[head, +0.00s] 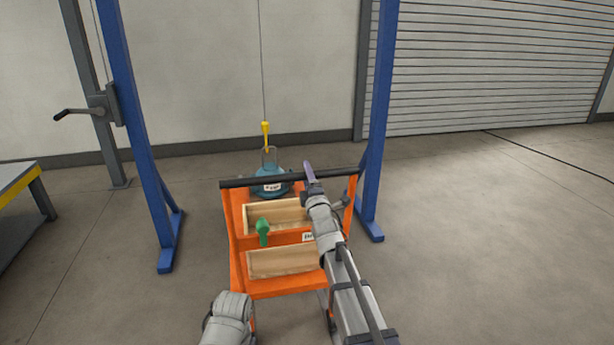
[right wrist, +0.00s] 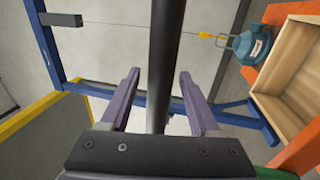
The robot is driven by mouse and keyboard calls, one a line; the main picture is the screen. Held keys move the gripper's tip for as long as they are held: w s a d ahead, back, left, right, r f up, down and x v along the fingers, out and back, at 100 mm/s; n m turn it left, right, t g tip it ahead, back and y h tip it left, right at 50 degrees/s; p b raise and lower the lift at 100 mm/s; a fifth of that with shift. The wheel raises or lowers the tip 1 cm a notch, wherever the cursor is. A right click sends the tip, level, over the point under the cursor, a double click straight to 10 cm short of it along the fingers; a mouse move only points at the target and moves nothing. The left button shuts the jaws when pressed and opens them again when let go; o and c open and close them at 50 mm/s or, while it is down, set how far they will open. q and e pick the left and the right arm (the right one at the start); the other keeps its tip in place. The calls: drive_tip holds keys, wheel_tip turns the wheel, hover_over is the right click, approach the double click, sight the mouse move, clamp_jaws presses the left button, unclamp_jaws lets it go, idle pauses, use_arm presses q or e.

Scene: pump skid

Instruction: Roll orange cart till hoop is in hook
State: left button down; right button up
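The orange cart (head: 238,262) stands under a blue frame, with a black handle bar (head: 240,182) across its far part. My right gripper (head: 309,172) is at the bar. In the right wrist view its purple fingers (right wrist: 158,103) stand open on both sides of the bar (right wrist: 163,60), with gaps. My left gripper is out of view.
Blue posts (head: 140,120) (head: 379,120) stand left and right of the cart. Wooden boxes (head: 283,262) and a green-handled thing (head: 263,230) are on the cart. A grey table with a yellow edge (head: 20,185) is at left. The floor at right is clear.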

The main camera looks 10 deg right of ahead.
clamp_jaws()
idle(1.2)
